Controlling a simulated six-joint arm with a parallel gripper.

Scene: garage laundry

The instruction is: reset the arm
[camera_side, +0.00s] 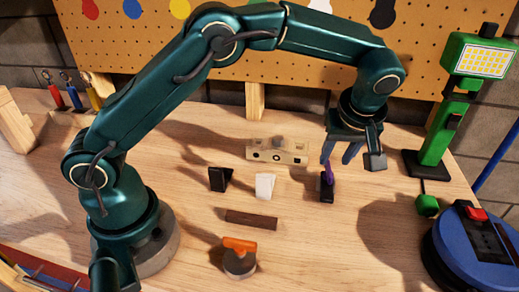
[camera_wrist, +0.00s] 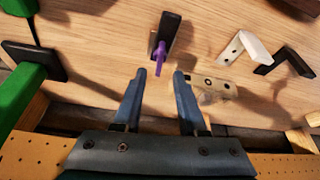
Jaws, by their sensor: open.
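My gripper (camera_side: 343,153) is above the right part of the wooden workbench, with nothing in its jaws. In the wrist view its two blue-grey fingers (camera_wrist: 156,85) are spread apart. A black block with a purple piece (camera_side: 327,186) stands on the bench just below and in front of the fingers. In the wrist view this black and purple item (camera_wrist: 168,32) lies beyond the fingertips, apart from them.
A white bracket (camera_side: 265,186), a black bracket (camera_side: 219,178), a beige block with holes (camera_side: 278,151), a dark bar (camera_side: 251,219) and an orange-handled tool (camera_side: 239,258) lie on the bench. A green lamp (camera_side: 437,140) and blue reel (camera_side: 470,250) stand right; the pegboard (camera_side: 290,68) is behind.

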